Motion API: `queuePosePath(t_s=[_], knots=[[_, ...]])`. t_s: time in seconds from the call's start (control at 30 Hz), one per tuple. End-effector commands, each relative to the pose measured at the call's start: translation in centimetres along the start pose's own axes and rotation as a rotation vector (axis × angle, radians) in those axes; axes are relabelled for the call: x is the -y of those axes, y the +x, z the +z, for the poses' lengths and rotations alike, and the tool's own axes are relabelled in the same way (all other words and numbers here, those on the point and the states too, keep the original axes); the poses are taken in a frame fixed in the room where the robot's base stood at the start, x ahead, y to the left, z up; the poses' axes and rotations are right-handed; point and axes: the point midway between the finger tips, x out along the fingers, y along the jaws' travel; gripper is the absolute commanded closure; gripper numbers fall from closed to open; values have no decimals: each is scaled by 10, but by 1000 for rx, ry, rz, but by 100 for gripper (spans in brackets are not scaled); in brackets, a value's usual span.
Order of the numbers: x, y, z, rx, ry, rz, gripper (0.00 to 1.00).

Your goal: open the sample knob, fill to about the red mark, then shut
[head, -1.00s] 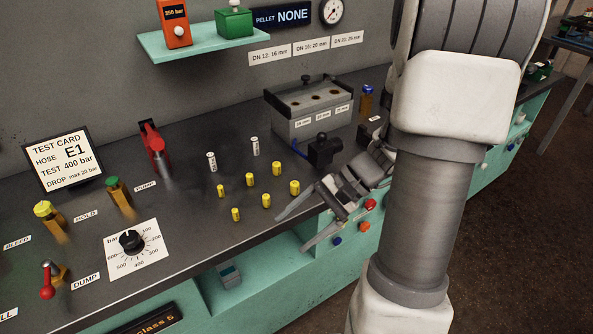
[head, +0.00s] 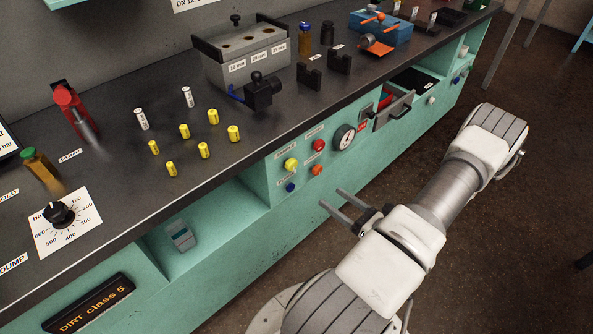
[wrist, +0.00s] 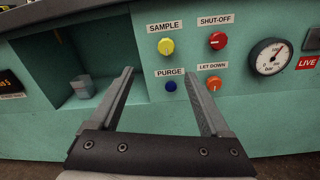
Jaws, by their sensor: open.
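The sample knob (head: 291,165) is a round yellow knob on the teal front panel of the bench. In the wrist view the yellow knob (wrist: 166,46) sits under a SAMPLE label. My gripper (head: 334,202) is open and empty, in front of the panel and apart from the knobs. In the wrist view its two fingers (wrist: 166,84) spread below the sample knob, with the blue purge knob (wrist: 171,86) between them. A small grey container (head: 180,236) stands in the open recess left of the panel; it also shows in the wrist view (wrist: 82,88). I cannot make out a red mark on it.
A red shut-off knob (wrist: 217,41) and an orange let-down knob (wrist: 214,83) sit right of the sample and purge knobs. A pressure gauge (wrist: 270,56) is further right. An open drawer (head: 393,109) juts from the bench front. Floor before the panel is clear.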

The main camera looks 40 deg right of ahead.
Motion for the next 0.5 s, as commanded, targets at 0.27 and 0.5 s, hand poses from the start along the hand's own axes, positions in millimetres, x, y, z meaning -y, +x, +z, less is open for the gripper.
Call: queuePosePath(t_s=[0.27,0.5], knots=[[7,8,-8,21,30,-44,19],[8,56,-8,19,30,-41,19]])
